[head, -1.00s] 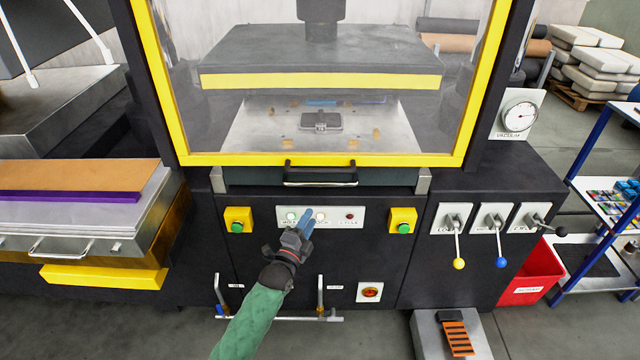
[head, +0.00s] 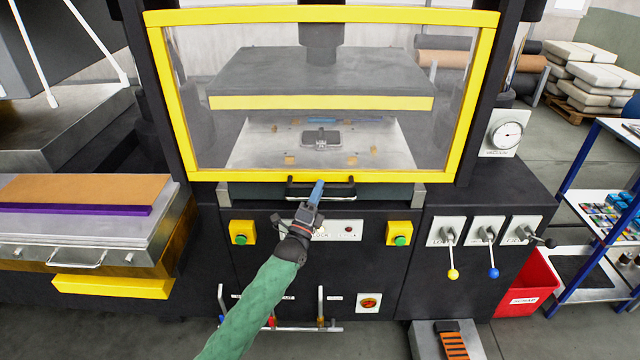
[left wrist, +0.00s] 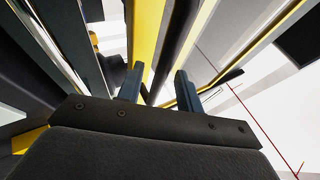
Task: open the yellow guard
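The yellow guard (head: 230,175) is a yellow frame around a clear pane, down across the front of the press. A black handle (head: 340,181) is at the middle of its bottom bar. My left gripper (head: 317,190) is in front of this handle, its blue fingertips overlapping it in the head view. In the left wrist view the two fingers (left wrist: 158,88) stand apart, with a dark bar and a yellow bar beyond and between them. I cannot tell whether they touch the handle. My right gripper is in neither view.
Below the guard is a panel with lights, flanked by green buttons in yellow boxes (head: 243,232) (head: 403,234). Levers (head: 490,250) and a red bin (head: 530,285) are at right. A bench with a tan sheet (head: 80,188) is at left.

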